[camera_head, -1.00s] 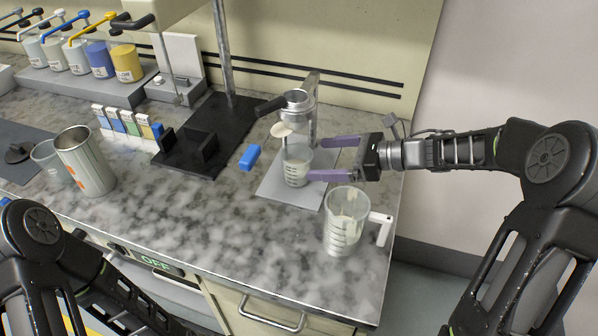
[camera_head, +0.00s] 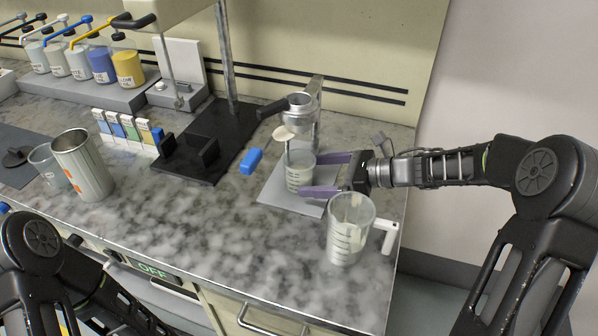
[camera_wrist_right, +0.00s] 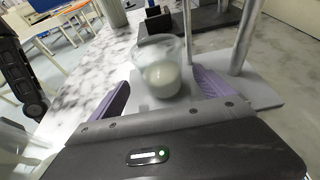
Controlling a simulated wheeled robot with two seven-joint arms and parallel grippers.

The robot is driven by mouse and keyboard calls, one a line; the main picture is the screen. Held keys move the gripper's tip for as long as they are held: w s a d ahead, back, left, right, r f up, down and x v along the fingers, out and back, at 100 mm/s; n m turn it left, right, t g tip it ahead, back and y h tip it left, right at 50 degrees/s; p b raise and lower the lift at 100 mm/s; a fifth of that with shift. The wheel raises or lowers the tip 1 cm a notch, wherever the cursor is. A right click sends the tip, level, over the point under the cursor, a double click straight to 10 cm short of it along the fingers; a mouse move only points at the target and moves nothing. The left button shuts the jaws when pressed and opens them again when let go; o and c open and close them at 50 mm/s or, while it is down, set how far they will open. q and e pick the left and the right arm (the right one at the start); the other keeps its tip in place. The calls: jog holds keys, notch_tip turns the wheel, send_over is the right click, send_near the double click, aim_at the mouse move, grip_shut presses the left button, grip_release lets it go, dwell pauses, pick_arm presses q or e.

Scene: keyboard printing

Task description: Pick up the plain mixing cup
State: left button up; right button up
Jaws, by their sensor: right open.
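A clear handleless cup (camera_head: 299,176) with pale liquid and measuring marks stands upright on a grey plate (camera_head: 277,188) under a metal spout, matching a plain mixing cup. My right gripper (camera_head: 311,176) is open at its right side, its two purple fingers reaching toward it. In the right wrist view the cup (camera_wrist_right: 162,75) lies between and just beyond the fingers (camera_wrist_right: 162,95); no grip shows. Another clear cup (camera_head: 46,163) stands at far left, partly hidden by a metal can (camera_head: 84,170). My left arm shows at lower left; its gripper is out of view.
A clear jug (camera_head: 348,232) with a white handle stands close to my right gripper, near the counter's front right corner. A metal portafilter-like holder (camera_head: 299,104) and white spoon (camera_head: 284,133) are above the cup. A blue block (camera_head: 251,161) lies left. The front middle counter is clear.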

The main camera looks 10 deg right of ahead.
jog(key=shift+w+a+f, duration=0.1)
jog(key=shift+w+a, duration=0.1)
jog(key=shift+a, duration=0.1)
jog(key=p+x, duration=0.1)
jog(key=x, duration=0.2)
jog(key=shift+w+a+f+p, duration=0.15)
jog(key=shift+w+f+p, duration=0.1)
jog(key=shift+p, duration=0.15)
jog(key=shift+w+a+f, duration=0.1)
jog(key=shift+w+a, duration=0.1)
jog(key=shift+a, duration=0.1)
jog(key=shift+c, duration=0.4)
jog(key=c, duration=1.5)
jog(key=shift+o, duration=0.2)
